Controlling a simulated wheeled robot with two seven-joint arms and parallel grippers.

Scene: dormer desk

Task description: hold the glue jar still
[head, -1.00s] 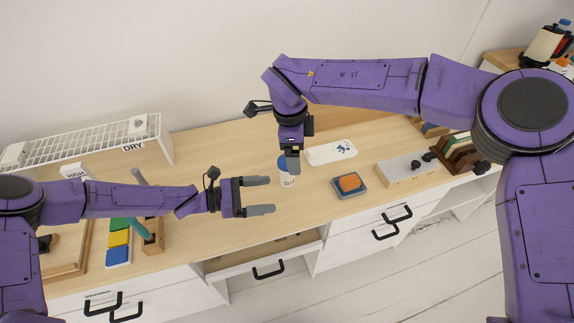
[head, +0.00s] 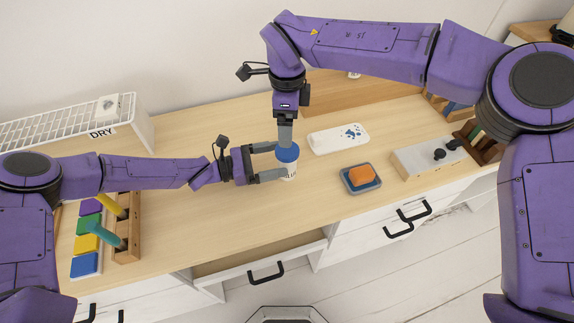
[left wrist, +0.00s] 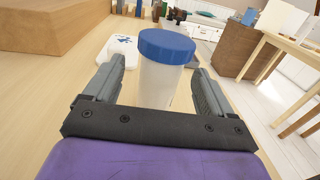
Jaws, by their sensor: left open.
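The glue jar (head: 291,171), a white jar with a blue lid, stands upright on the desk. In the left wrist view the jar (left wrist: 160,88) is between the fingers of my left gripper (left wrist: 160,90), with a gap on each side. In the head view my left gripper (head: 268,162) reaches in from the left, open, one finger on the far side of the jar and one on the near side. My right gripper (head: 286,136) points down just behind the lid. Its fingertips are partly hidden by the lid, and its opening cannot be made out.
A grey box with black knobs (head: 430,158) is farther right. Coloured blocks (head: 87,243) and a wooden rack (head: 128,240) are at left. An open drawer (head: 262,258) is below.

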